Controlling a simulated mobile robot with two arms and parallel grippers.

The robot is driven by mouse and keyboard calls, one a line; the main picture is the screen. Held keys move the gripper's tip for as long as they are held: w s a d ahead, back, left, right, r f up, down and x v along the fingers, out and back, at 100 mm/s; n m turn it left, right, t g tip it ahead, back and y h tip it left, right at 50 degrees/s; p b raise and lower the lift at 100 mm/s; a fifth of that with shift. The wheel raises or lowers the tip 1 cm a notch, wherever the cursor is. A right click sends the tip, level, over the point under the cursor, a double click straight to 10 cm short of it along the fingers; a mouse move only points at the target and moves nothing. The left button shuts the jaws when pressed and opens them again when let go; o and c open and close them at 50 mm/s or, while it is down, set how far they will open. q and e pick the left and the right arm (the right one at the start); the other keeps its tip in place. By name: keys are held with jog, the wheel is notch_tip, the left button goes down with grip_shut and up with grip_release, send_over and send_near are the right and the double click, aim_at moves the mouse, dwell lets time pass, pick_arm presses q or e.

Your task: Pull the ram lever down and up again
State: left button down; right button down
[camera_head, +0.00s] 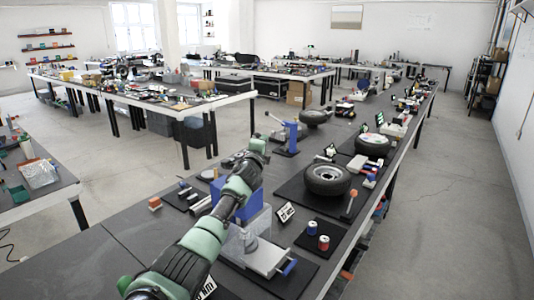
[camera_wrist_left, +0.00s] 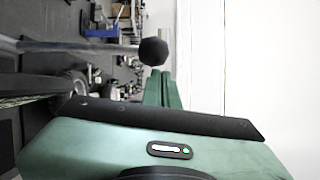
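My left arm reaches in from the bottom left in the head view, with its gripper (camera_head: 258,146) at the far end. In the left wrist view the green fingers of this gripper (camera_wrist_left: 162,88) lie together with nothing visible between them. A lever with a grey rod and a black ball knob (camera_wrist_left: 153,51) shows just past the fingertips; whether they touch I cannot tell. In the head view a blue press body (camera_head: 222,192) on a grey base stands behind my arm, which hides much of it. Its lever is not clearly visible there. My right gripper is not in view.
A second blue press (camera_head: 290,136) stands farther along the bench (camera_head: 130,232). A tire (camera_head: 327,178), a card (camera_head: 285,211), and red and blue cans (camera_head: 323,243) lie to the right of my arm. The floor right of the bench is clear.

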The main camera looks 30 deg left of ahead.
pick_arm(q)
jog(key=a, duration=0.2)
jog(key=w+a, duration=0.1)
jog(key=shift+w+r, duration=0.1)
jog(key=shift+r, duration=0.2)
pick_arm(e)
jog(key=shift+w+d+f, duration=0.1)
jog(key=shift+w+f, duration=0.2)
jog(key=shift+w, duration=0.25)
